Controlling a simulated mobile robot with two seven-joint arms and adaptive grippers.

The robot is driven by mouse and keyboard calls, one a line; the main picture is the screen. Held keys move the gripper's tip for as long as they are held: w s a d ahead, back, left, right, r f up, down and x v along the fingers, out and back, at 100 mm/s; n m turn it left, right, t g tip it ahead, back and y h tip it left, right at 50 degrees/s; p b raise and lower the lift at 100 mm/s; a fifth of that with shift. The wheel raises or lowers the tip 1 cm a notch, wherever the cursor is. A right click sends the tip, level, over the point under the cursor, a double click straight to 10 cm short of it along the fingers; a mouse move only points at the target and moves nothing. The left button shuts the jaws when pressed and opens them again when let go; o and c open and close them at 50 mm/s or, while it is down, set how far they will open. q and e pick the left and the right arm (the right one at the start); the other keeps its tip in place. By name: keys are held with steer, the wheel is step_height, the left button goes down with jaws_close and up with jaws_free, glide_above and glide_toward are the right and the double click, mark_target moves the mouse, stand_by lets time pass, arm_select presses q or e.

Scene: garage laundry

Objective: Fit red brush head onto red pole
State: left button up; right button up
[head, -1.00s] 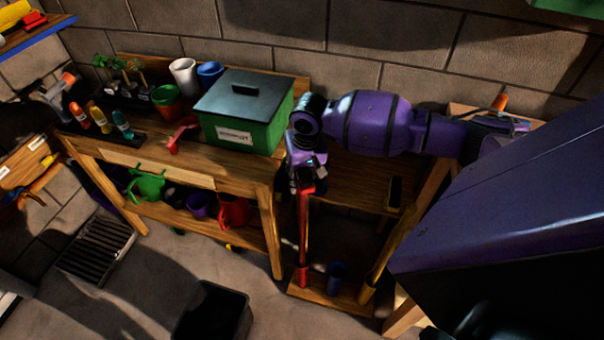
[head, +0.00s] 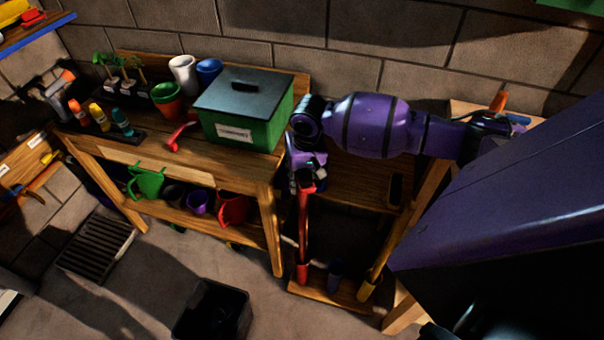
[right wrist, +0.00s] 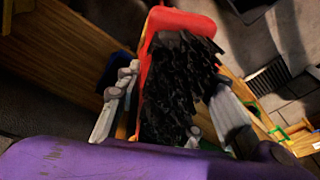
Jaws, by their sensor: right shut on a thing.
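My right gripper (head: 305,186) points down over the rack and is shut on the red brush head (head: 307,189). In the right wrist view, the brush head (right wrist: 178,22) lies between the two fingers, its black bristles (right wrist: 180,85) facing the camera. The red pole (head: 303,235) stands nearly upright in the rack, directly below the gripper. Its top runs up to the brush head in the head view; I cannot tell whether the two are joined, because the gripper and brush head cover that spot. My left gripper is in neither view.
A yellow pole (head: 382,255) leans to the right of the red one, with a dark blue cup-like holder (head: 335,275) between them. The workbench (head: 235,163) with a green box (head: 262,128) stands close on the left. A black bin (head: 212,312) is on the floor.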

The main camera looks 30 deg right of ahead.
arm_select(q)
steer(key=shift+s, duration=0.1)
arm_select(e)
steer(key=shift+f, duration=0.55)
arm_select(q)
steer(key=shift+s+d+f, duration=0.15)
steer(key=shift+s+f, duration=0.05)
arm_select(e)
steer(key=shift+f, duration=0.3)
steer(key=o, duration=1.3)
steer(key=shift+c, duration=0.2)
steer(key=shift+r, duration=0.1)
steer(key=r, duration=0.4)
steer(key=s+r, duration=0.1)
steer(key=r, duration=0.6)
steer(key=shift+s+a+r, duration=0.15)
steer(key=shift+s+r, duration=0.2)
steer(key=shift+s, duration=0.05)
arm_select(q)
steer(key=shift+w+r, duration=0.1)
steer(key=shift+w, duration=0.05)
